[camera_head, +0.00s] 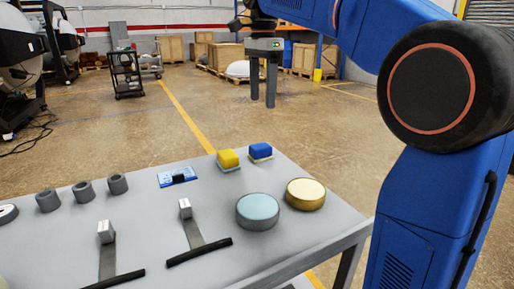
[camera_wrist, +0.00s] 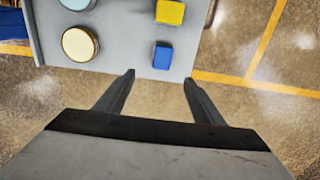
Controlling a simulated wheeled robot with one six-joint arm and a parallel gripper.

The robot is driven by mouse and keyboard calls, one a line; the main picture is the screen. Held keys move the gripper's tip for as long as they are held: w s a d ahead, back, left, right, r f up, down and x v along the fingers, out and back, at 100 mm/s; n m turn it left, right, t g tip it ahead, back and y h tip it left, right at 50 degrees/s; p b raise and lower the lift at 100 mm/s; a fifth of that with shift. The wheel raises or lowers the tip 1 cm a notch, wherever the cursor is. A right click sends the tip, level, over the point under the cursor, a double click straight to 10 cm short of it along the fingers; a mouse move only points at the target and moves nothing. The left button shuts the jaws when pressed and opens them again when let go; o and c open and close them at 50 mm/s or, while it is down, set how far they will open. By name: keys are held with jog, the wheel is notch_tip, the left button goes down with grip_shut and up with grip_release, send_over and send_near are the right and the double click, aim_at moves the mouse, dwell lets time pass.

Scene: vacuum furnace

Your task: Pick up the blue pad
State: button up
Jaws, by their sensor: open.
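The blue pad (camera_head: 261,150) is a small block with a pale underside. It lies on the grey table (camera_head: 150,225) near its far right corner, next to a yellow pad (camera_head: 228,158). In the wrist view the blue pad (camera_wrist: 163,56) lies near the table edge, just beyond my fingertips and roughly between their lines. My gripper (camera_head: 264,88) hangs in the air above and beyond the far table edge, fingers pointing down. It also shows in the wrist view (camera_wrist: 159,76), open and empty. It is apart from the pad.
A pale blue round tin (camera_head: 258,211) and a yellow round tin (camera_head: 305,193) stand on the table's right side. Several grey cylinders (camera_head: 83,191), a blue card (camera_head: 178,176) and two scraper-like tools (camera_head: 192,225) lie further left.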

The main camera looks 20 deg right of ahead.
send_over(260, 146)
jog(key=f, duration=1.1)
jog(key=shift+s+d+f, duration=0.15)
jog(key=shift+s+f, duration=0.05)
jog(key=shift+f, duration=0.2)
jog(key=shift+w+f, duration=0.15)
jog(key=shift+f, duration=1.25)
jog(key=shift+w+f, duration=0.1)
jog(key=shift+f, duration=1.25)
jog(key=c, duration=1.2)
jog(key=shift+r, duration=0.1)
notch_tip(260, 146, up, 10)
jog(key=shift+f, duration=0.1)
